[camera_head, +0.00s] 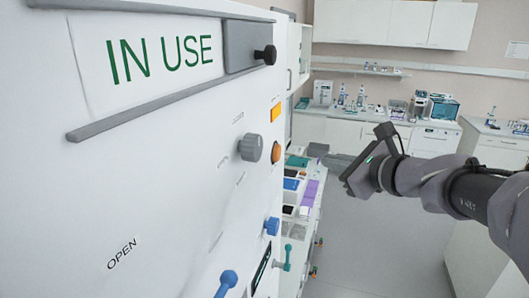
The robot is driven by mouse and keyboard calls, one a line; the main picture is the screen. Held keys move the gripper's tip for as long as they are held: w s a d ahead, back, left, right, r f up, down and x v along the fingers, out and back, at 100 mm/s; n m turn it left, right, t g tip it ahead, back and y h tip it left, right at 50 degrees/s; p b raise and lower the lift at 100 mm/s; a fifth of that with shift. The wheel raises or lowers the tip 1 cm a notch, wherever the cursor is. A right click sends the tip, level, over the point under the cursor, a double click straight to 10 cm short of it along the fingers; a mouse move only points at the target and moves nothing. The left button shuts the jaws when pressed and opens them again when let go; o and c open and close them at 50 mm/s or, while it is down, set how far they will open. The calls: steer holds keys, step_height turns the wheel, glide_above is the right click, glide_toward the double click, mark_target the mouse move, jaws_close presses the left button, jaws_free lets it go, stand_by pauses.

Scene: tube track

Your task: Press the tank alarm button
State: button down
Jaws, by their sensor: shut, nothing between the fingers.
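A large white panel fills the left side of the head view. A round orange button (275,152) sticks out near its right edge, seen nearly side-on. Its label is too small to read, so I cannot confirm that it is the tank alarm button.
An "IN USE" sign (158,58) with a grey slider and black knob (266,55) is above. Blue handles (271,226) and a teal handle (287,258) protrude lower down. A bench with colored trays (310,193) stands beyond. The floor (375,245) below my arm is clear.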

steer(key=w+a, duration=0.3)
steer(key=a, duration=0.4)
steer(key=shift+a, duration=0.25)
stand_by(1.7)
steer(key=shift+w+a+b, duration=0.2)
steer(key=shift+a+b, duration=0.15)
steer(key=shift+a, duration=0.05)
steer(key=shift+w+a, duration=0.15)
steer(key=shift+a, duration=0.25)
stand_by(0.7)
steer(key=shift+d, duration=0.1)
steer(key=shift+s+d, duration=0.35)
steer(key=shift+d, duration=0.35)
steer(key=d, duration=0.1)
steer(key=s+d, duration=0.1)
steer(key=d, duration=0.1)
steer(key=s+d, duration=0.1)
steer(key=shift+d+b, duration=0.3)
steer(key=shift+d, duration=0.05)
